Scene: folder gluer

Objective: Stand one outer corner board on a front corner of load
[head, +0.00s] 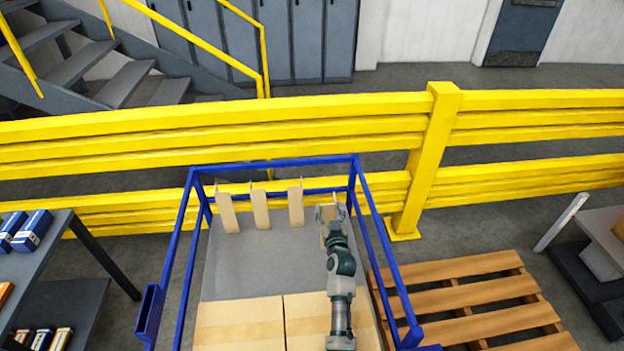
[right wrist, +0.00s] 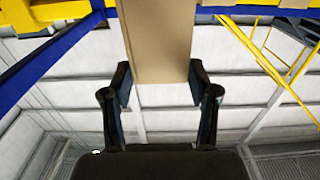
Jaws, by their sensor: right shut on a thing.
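Three tan corner boards stand in a row at the far end of a blue-framed cart: a left one (head: 227,213), a middle one (head: 261,208) and a right one (head: 296,207). My right gripper (head: 328,212) is at the same far end, to the right of this row. It is shut on another tan corner board (right wrist: 160,45), which runs between its two fingers in the right wrist view. In the head view most of that board is hidden by my gripper and arm. My left gripper is not in view. I see no load that I can identify for certain.
The cart's blue rails (head: 172,262) rise on both sides of my right arm. Cardboard boxes (head: 238,325) lie at its near end. An empty wooden pallet (head: 470,295) lies to the right. A yellow barrier (head: 300,125) runs behind. A shelf with blue packs (head: 33,230) is at left.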

